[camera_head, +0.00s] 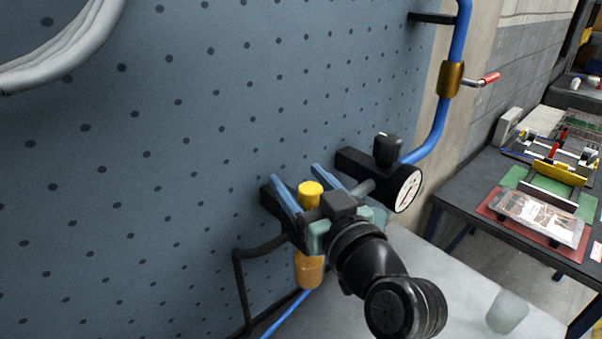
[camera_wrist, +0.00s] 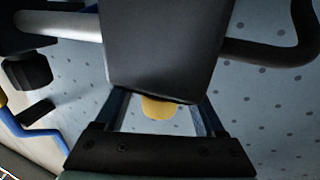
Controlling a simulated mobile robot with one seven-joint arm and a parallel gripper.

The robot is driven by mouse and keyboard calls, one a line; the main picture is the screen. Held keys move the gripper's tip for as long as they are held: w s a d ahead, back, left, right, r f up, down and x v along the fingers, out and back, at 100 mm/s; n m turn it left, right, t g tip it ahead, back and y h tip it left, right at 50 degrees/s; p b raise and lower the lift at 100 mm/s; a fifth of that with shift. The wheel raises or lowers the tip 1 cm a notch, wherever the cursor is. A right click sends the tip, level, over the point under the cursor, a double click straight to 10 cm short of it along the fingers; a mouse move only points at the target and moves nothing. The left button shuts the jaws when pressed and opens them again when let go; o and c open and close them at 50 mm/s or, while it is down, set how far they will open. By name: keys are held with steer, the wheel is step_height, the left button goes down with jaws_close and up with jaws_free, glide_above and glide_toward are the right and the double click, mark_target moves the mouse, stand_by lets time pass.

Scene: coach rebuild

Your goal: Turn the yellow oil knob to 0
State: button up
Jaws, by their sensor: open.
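The yellow oil knob (camera_head: 311,190) sits upright on a wall-mounted unit near the middle of the head view. In the wrist view the yellow knob (camera_wrist: 158,108) shows only partly, below a large dark block (camera_wrist: 165,45) that covers the rest. My gripper (camera_head: 294,172) has its two blue fingers apart, pointing toward the wall. One finger is on either side of the knob in the picture. I cannot tell whether either finger touches it. No number or mark on the knob can be read.
A round gauge (camera_head: 404,190) and a black knob (camera_head: 387,150) are just right of my gripper. An amber bowl (camera_head: 309,271) hangs below the yellow knob. A blue pipe (camera_head: 440,115) bends up at the right. A dark hose (camera_head: 240,280) runs at the lower left. The blue perforated panel (camera_head: 150,150) is otherwise largely bare.

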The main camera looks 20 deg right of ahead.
steer(key=shift+w, duration=0.15)
jaws_close()
stand_by(0.4)
steer(key=shift+m+h+p, duration=0.3)
steer(key=shift+h, duration=0.1)
stand_by(0.3)
steer(key=m+h+p, duration=0.2)
steer(key=h, duration=0.1)
steer(key=m+h+p, duration=0.1)
steer(key=shift+d+r+g+h, duration=0.15)
steer(key=shift+d+g+h, duration=0.15)
steer(key=shift+d+h, duration=0.1)
steer(key=shift+d+m+g+h, duration=0.15)
steer(key=shift+m+g+h, duration=0.1)
steer(key=shift+m+h, duration=0.4)
steer(key=shift+d+m+g+h, duration=0.2)
steer(key=shift+m+h, duration=0.25)
steer(key=shift+h, duration=0.4)
steer(key=shift+s, duration=0.2)
jaws_free()
